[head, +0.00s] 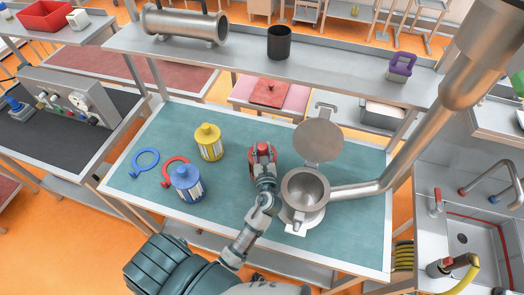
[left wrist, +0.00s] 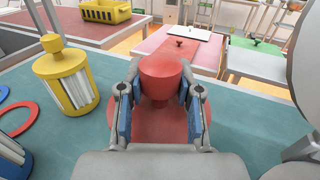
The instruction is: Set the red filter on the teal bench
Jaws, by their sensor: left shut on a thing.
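The red filter (head: 262,149) is over the middle of the teal bench (head: 232,190), left of the open metal housing. My left gripper (head: 263,157) is shut on it. In the left wrist view the filter's red knob (left wrist: 163,78) stands upright between the two fingers of the left gripper (left wrist: 160,108), with its wide red top below. The filter's lower part is hidden, so I cannot tell whether it touches the bench. My right gripper is not in view.
A yellow filter (head: 208,143), a blue filter (head: 187,183), a blue ring (head: 146,160) and a red ring (head: 174,170) are on the bench's left. The metal housing (head: 304,190), lid (head: 319,140) raised, and its pipe (head: 365,188) bound the right. The front left is clear.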

